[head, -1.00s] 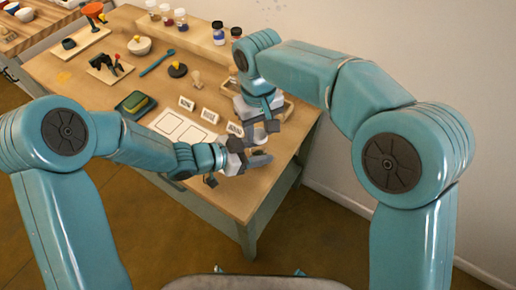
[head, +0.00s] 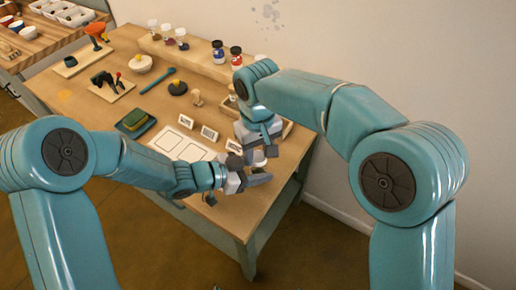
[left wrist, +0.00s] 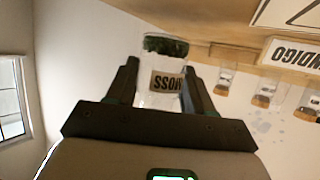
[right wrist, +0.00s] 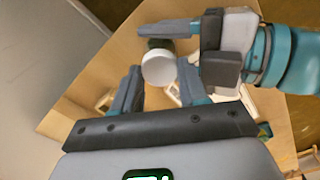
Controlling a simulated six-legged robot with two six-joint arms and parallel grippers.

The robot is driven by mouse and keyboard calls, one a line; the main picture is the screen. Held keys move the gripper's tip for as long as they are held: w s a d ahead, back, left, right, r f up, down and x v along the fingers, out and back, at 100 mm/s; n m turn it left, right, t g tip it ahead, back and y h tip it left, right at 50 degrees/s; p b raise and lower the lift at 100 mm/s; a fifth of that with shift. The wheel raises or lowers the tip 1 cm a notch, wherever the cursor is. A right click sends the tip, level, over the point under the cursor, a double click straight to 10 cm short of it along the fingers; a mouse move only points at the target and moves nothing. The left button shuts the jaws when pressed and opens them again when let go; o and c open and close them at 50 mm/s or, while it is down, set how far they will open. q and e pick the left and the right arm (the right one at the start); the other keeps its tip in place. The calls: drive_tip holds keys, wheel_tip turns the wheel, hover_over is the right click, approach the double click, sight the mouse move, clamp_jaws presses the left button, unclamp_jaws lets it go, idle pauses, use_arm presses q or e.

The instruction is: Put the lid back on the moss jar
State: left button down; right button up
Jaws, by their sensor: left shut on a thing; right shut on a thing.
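The moss jar (left wrist: 165,78) is clear glass with dark green moss and a MOSS label, upside down in the left wrist view. My left gripper (head: 262,179) is shut around it from the side, above the table's front right. The white round lid (right wrist: 158,70) is between the fingertips of my right gripper (right wrist: 160,88), which is shut on it from above. In the right wrist view some green of the jar shows just beyond the lid. I cannot tell whether lid and jar touch; the jar's mouth is hidden.
Name cards (head: 209,132) and a white sheet (head: 180,146) lie close to my left gripper. A green-yellow sponge (head: 136,119) is on a tray behind. Pigment jars (head: 236,55) stand on a back shelf. The table's front right corner is clear.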

drive_tip(key=shift+f, duration=0.55)
idle(0.4)
drive_tip(key=m, duration=1.2)
drive_tip(key=shift+d, duration=0.1)
drive_tip(key=m, duration=0.8)
drive_tip(key=shift+s, duration=0.1)
drive_tip(key=m, duration=0.2)
drive_tip(key=shift+m, duration=0.4)
drive_tip(key=m, duration=0.4)
drive_tip(key=shift+m, duration=0.4)
drive_tip(key=m, duration=0.4)
drive_tip(key=shift+m, duration=0.4)
